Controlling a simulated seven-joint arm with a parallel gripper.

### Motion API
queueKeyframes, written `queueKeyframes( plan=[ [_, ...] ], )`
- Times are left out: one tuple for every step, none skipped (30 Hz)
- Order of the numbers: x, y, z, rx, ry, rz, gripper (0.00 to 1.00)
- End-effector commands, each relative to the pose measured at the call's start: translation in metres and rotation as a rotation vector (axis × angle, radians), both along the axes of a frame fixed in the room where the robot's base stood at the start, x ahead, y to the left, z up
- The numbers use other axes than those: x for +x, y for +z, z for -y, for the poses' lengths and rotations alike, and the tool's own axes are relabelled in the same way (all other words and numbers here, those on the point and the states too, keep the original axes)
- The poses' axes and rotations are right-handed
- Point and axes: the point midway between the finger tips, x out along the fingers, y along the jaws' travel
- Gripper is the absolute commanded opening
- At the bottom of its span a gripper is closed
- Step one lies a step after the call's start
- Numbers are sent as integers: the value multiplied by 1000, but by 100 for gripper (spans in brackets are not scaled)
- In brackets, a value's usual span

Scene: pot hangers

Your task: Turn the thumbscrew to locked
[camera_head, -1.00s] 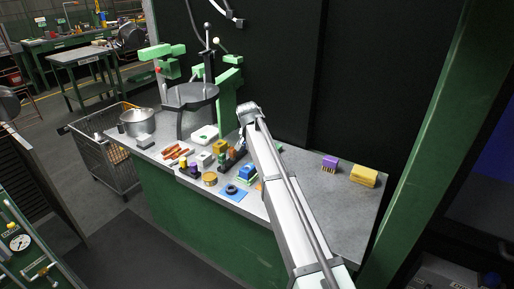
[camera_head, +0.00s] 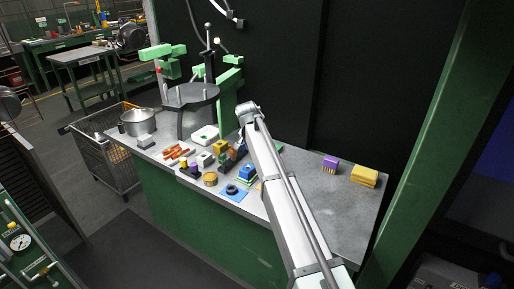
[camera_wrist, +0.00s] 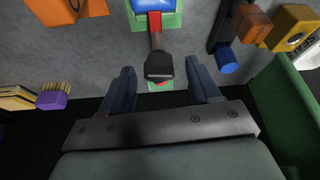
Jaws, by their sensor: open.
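A fixture with a blue block (camera_wrist: 153,4) on a green base (camera_wrist: 171,20) is at the top middle of the wrist view. A dark-headed part on a short brownish stem, seemingly the thumbscrew (camera_wrist: 158,66), juts from it toward my gripper. A little red and green shows just below its head. My gripper (camera_wrist: 160,82) is open, with one blue-grey finger on each side of the dark head and visible gaps on both sides. In the head view the blue and green fixture (camera_head: 247,172) is on the bench beside my arm; the thumbscrew cannot be made out there.
In the wrist view, an orange block (camera_wrist: 255,24) and a blue cylinder (camera_wrist: 228,60) are close right of the fingers. A purple brush (camera_wrist: 53,98) lies left. In the head view, a black ring on a blue mat (camera_head: 233,191) sits in front; the bench's right part is mostly clear.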

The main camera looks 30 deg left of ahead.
Motion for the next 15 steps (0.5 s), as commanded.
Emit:
queueKeyframes(
  plan=[
    [0, 0, 0, 0, 0, 0, 62],
    [0, 0, 0, 0, 0, 0, 62],
    [0, 0, 0, 0, 0, 0, 62],
    [0, 0, 0, 0, 0, 0, 62],
    [0, 0, 0, 0, 1, 0, 62],
    [-1, 1, 0, 0, 1, 0, 62],
    [-1, 2, 0, 0, 1, 0, 62],
    [-2, 4, 0, 0, 1, 0, 62],
    [-3, 6, 1, 0, 1, 0, 62],
    [-4, 9, 1, 0, 1, 0, 62],
    [-6, 12, 1, 0, 1, 0, 62],
    [-8, 18, 1, 0, 1, 0, 62],
    [-10, 22, 2, 1, 1, 0, 62],
    [-12, 27, 2, 1, 1, 1, 62],
    [-14, 34, 2, 1, 1, 1, 62]
  ],
)
